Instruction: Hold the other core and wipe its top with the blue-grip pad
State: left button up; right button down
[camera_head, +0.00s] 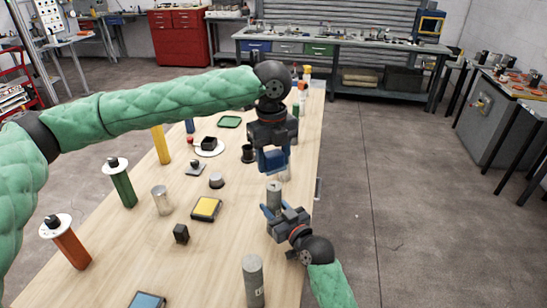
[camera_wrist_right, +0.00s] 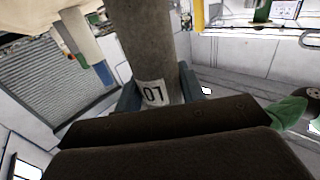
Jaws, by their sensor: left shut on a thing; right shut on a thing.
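A grey cylindrical core (camera_head: 274,190) stands upright between the fingers of my right gripper (camera_head: 271,208), at the table's right edge. In the right wrist view the core (camera_wrist_right: 145,45) fills the space between the blue fingers, and its white number label (camera_wrist_right: 153,93) shows low on its side. My left gripper (camera_head: 273,163) points down just above and behind this core. It is shut on the blue-grip pad, which is mostly hidden by the blue fingers. A second grey core (camera_head: 252,282) with a label stands upright at the front of the table.
The wooden table (camera_head: 218,262) holds a yellow-topped block (camera_head: 206,208), a small black block (camera_head: 181,234), a metal cylinder (camera_head: 161,200), and orange (camera_head: 72,249) and green (camera_head: 124,189) posts on the left. Open floor lies to the right.

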pick_arm(q)
jog(key=m, duration=0.3)
jog(key=shift+s+r, duration=0.3)
jog(key=shift+s, duration=0.1)
jog(key=m, duration=0.4)
jog(key=shift+s+a+m, duration=0.1)
jog(key=shift+a+m, duration=0.1)
jog(key=shift+m, duration=0.2)
